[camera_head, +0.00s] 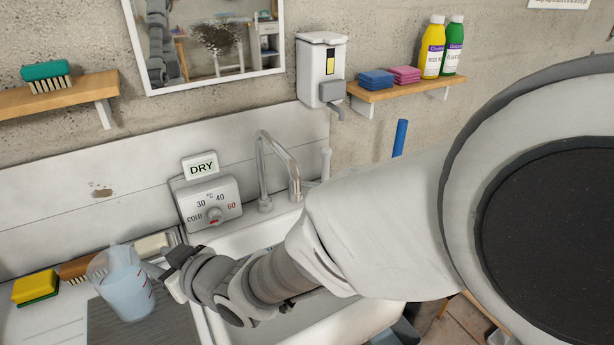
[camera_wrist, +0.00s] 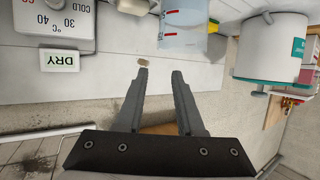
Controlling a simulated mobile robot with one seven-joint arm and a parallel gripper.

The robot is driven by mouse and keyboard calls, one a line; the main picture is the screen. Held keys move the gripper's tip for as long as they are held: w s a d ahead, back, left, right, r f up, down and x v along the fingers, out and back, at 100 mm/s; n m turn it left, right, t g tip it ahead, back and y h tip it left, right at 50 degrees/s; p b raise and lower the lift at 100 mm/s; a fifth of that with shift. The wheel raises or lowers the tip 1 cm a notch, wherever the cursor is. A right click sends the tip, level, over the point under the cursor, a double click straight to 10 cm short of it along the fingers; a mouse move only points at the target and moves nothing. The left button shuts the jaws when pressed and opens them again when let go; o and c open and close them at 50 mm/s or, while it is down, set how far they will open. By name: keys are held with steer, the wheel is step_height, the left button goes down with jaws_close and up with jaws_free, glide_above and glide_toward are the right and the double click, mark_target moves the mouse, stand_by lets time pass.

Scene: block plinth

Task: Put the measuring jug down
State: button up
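The measuring jug (camera_head: 124,290), clear and bluish with red marks, stands on a grey ribbed mat (camera_head: 178,318) left of the sink. It appears upright. In the wrist view, which is upside down, the jug (camera_wrist: 182,28) is beyond my fingertips. My gripper (camera_head: 162,266) is just right of the jug in the head view. In the wrist view my gripper (camera_wrist: 160,73) is open, with nothing between its two dark fingers. The fingers look apart from the jug; the exact gap is hard to tell.
The sink (camera_head: 255,237) and tap (camera_head: 275,165) are to the right, partly behind my arm. A temperature dial box (camera_head: 209,203) with a DRY sign stands behind. A white container (camera_wrist: 268,48) shows in the wrist view.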

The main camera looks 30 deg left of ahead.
steer(key=w+d+r+m+t+h, duration=0.2)
steer(key=w+d+t, duration=0.1)
steer(key=w+d, duration=0.55)
steer(key=w+d+r+m+t+h, duration=0.2)
steer(key=w+d+r+m+t, duration=0.1)
steer(key=w+d, duration=0.55)
steer(key=w+d+r+m+t+h, duration=0.1)
steer(key=w+d+m+h, duration=0.25)
steer(key=d, duration=0.55)
steer(key=w+d+r+m+t+h, duration=0.15)
steer(key=w+d, duration=0.25)
steer(key=d, duration=0.5)
steer(key=s+d+m+g+h, duration=0.1)
steer(key=s+d+m, duration=0.1)
steer(key=s+d, duration=0.2)
steer(key=s+d+m+g+h, duration=0.1)
steer(key=s+d+m+h, duration=0.1)
steer(key=d, duration=0.8)
steer(key=s+d+r+m+g+h, duration=0.1)
steer(key=s+d+m, duration=0.2)
steer(key=s+d, duration=0.3)
steer(key=shift+s+d+m+h, duration=0.3)
steer(key=shift+s+d+m, duration=0.1)
steer(key=shift+d, duration=0.5)
steer(key=shift+r, duration=0.15)
steer(key=shift+r+p, duration=1)
steer(key=shift+p, duration=0.05)
